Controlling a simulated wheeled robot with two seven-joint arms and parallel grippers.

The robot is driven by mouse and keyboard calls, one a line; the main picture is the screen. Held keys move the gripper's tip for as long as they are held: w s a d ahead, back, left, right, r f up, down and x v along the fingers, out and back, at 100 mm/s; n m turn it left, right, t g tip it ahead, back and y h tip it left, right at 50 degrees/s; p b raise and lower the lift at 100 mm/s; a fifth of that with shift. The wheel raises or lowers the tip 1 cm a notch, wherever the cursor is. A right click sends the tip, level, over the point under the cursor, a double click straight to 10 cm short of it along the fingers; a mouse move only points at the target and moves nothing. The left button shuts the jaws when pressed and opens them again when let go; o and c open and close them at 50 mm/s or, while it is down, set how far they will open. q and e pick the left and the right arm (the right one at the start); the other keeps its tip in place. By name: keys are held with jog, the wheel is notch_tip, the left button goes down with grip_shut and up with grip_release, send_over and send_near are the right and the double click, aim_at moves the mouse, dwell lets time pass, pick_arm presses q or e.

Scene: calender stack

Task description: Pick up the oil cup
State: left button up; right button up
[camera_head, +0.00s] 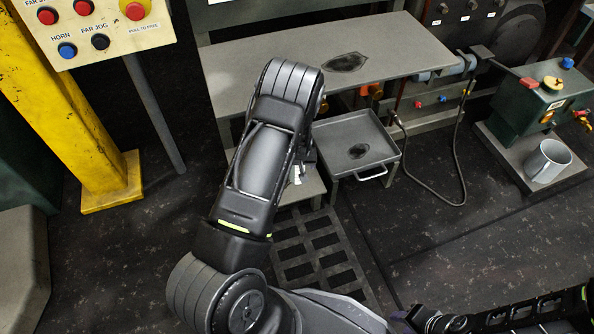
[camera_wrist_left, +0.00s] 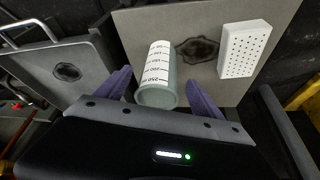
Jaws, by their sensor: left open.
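A pale grey-green cup with a white graduated scale (camera_wrist_left: 158,66), likely the oil cup, is in the left wrist view. It is beside a dark stain on a grey surface (camera_wrist_left: 222,88). My left gripper (camera_wrist_left: 158,77) is open, with one purple finger on each side of the cup. Gaps show between the fingers and the cup. In the head view my left arm hides this cup and most of the left gripper. My right gripper (camera_head: 432,320) is low at the bottom right, and its fingers are not clear.
A white perforated block (camera_wrist_left: 245,50) is right of the cup. A grey tray with a handle (camera_head: 345,135) stands beside my left arm, below a long bench (camera_head: 290,60). A grey mug (camera_head: 547,160) stands at the far right by a green machine (camera_head: 535,105).

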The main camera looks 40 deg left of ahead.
pick_arm(q)
jog(key=shift+w+a+f, duration=0.1)
jog(key=shift+w+f, duration=0.05)
jog(key=shift+f, duration=0.35)
jog(key=shift+f, duration=0.1)
jog(key=b+x, duration=0.2)
jog(key=x, duration=0.2)
jog(key=shift+f+b, duration=0.25)
jog(key=shift+b, duration=0.1)
jog(key=shift+w+a+f, duration=0.1)
jog(key=shift+w+f, duration=0.1)
jog(key=shift+f, duration=0.05)
jog(key=shift+c, duration=0.4)
jog(key=c, duration=1.4)
